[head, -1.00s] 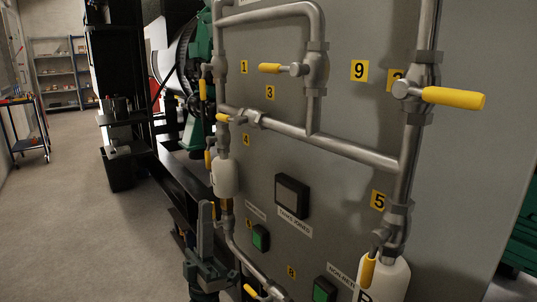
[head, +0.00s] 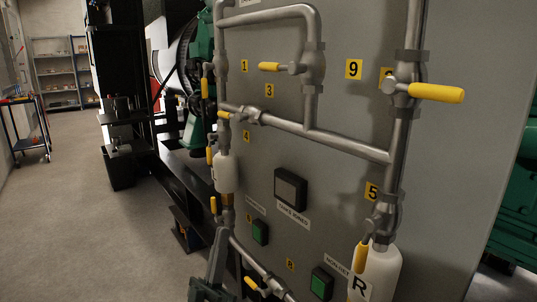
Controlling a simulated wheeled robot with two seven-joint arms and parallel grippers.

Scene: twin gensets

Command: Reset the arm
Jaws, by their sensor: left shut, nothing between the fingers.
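My left gripper (head: 218,252) is at the bottom of the head view, left of centre. Its grey fingers point up and are shut with nothing between them. Most of its body is cut off by the lower picture edge. It appears in front of the lower left pipework of the grey panel (head: 455,150), apart from the yellow handles as far as I can see. My right gripper is not in view.
The panel carries steel pipes with yellow-handled valves (head: 437,92), green buttons (head: 260,232) and a white bottle marked R (head: 378,275). A black frame stands left of it. Open floor (head: 75,220) lies at left, with a blue trolley (head: 27,130) and shelves (head: 56,80) beyond.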

